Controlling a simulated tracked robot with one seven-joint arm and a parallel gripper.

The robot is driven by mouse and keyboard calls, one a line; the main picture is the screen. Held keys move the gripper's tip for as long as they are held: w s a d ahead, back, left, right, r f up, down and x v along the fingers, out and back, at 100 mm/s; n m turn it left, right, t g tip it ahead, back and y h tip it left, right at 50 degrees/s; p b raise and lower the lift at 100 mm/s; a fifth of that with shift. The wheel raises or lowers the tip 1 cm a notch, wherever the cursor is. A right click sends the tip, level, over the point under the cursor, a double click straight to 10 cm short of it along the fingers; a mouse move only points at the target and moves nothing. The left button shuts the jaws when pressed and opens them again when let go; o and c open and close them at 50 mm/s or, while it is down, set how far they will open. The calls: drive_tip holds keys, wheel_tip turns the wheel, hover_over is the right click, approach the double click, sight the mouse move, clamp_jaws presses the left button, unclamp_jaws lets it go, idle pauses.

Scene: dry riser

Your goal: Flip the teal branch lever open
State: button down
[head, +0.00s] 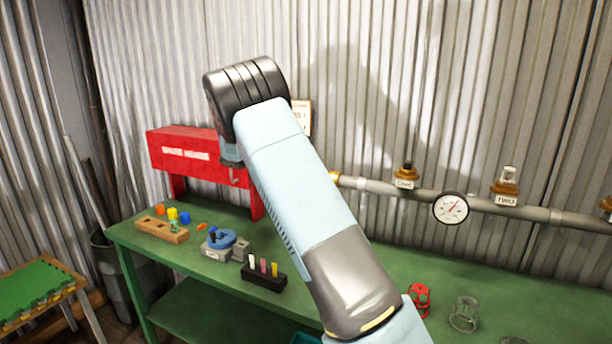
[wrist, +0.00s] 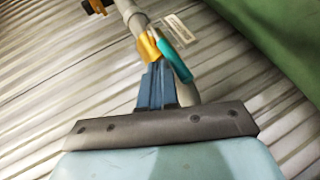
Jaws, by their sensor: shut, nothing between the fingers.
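The teal branch lever (wrist: 174,60) shows in the wrist view as a slanted teal bar beside a brass valve body (wrist: 149,46) on a grey pipe (wrist: 132,15). My gripper (wrist: 158,66) has its blue fingers together and empty. The fingertips are just below the brass body and close to the left side of the lever; I cannot tell whether they touch it. In the head view my arm hides the gripper and lever. A bit of brass (head: 334,176) shows at the arm's right edge, where the pipe (head: 378,187) begins.
The pipe runs right along the corrugated wall, with a gauge (head: 450,208) and brass fittings (head: 405,177). A green bench (head: 350,262) stands below. It holds a red rack (head: 192,154), a wooden block (head: 162,229), a black holder (head: 263,277) and a red cage-like part (head: 419,299).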

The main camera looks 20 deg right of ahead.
drive_tip(key=w+a+r, duration=0.2)
drive_tip(key=a+r, duration=0.5)
drive_tip(key=a, duration=0.2)
drive_tip(key=shift+a, duration=0.2)
drive_tip(key=shift+r, duration=0.1)
drive_tip(key=s+d+r+n+t+y, duration=0.2)
drive_tip(key=s+d+r+y, duration=0.15)
drive_tip(key=s, duration=0.55)
drive_tip(key=s+d+r+n+t+y, duration=0.15)
drive_tip(key=s+d+y, duration=0.3)
drive_tip(key=s, duration=0.55)
drive_tip(key=s+a+f+n+t+y, duration=0.1)
drive_tip(key=s+a+f+t+y, duration=0.1)
drive_tip(key=s, duration=1.1)
drive_tip(key=s+a+f+t+y, duration=0.1)
drive_tip(key=s+a+t+y, duration=0.2)
drive_tip(key=s, duration=1)
drive_tip(key=shift+a+f+n+t, duration=0.3)
drive_tip(key=shift+f+n+t, duration=0.1)
drive_tip(key=shift+t, duration=0.15)
